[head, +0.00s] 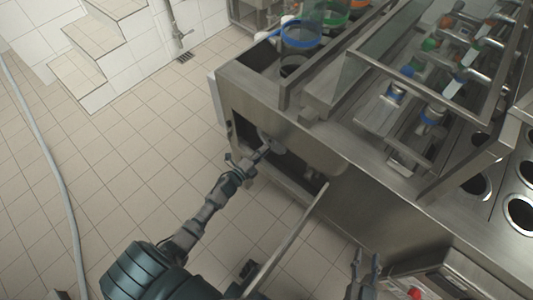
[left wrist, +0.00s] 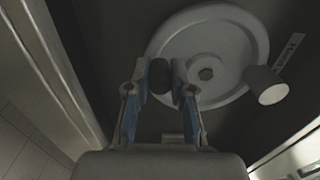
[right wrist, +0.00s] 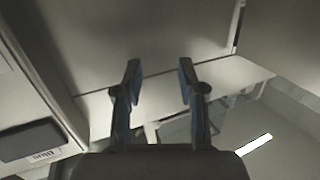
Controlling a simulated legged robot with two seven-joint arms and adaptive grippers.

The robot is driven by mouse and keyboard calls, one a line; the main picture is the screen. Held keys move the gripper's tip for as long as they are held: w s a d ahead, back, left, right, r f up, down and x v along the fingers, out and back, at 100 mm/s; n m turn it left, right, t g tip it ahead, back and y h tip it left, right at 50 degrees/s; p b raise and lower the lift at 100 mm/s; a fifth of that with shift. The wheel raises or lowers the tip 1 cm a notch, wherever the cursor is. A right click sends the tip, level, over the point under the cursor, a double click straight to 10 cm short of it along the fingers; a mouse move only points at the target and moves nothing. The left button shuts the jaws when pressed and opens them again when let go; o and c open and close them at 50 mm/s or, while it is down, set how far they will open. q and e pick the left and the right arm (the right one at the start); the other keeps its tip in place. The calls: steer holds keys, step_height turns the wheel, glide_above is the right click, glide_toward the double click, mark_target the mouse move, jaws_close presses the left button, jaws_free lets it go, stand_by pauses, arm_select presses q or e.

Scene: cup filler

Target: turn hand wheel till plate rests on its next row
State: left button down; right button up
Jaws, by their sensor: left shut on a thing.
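In the head view the wheel (head: 273,144) is small and partly hidden in the machine's open front. My left gripper (left wrist: 160,82) is shut on the wheel at its left side, with a dark rounded piece between the fingers. It also shows in the head view (head: 262,150). My right gripper (right wrist: 157,85) is open and empty, low in the head view (head: 366,266). Which part is the plate, and its row, I cannot tell.
The steel machine (head: 345,205) fills the right side, with round holes (head: 520,213) in its top and blue-ringed containers (head: 300,33) at the back. A steel panel edge (head: 290,240) stands between my arms. A hose (head: 45,150) lies on the open tiled floor at left.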

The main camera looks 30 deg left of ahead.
arm_select(q)
steer(key=shift+a+m+b, duration=0.2)
steer(key=shift+a+m, duration=0.2)
steer(key=shift+m, duration=0.45)
steer(key=shift+a+m+b, duration=0.2)
steer(key=shift+a+m, duration=0.15)
steer(key=shift+m, duration=0.5)
arm_select(e)
steer(key=shift+w+a+r+t, duration=0.15)
steer(key=shift+a+r+t, duration=0.05)
steer(key=shift+r+t, duration=0.7)
steer(key=shift+r, duration=0.2)
arm_select(q)
steer(key=c, duration=1)
jaws_free()
steer(key=shift+w+a+r, duration=0.1)
arm_select(e)
steer(key=shift+w, duration=0.1)
arm_select(q)
steer(key=s, duration=0.4)
steer(key=s+a, duration=0.1)
steer(key=s, duration=0.7)
steer(key=shift+a, duration=0.35)
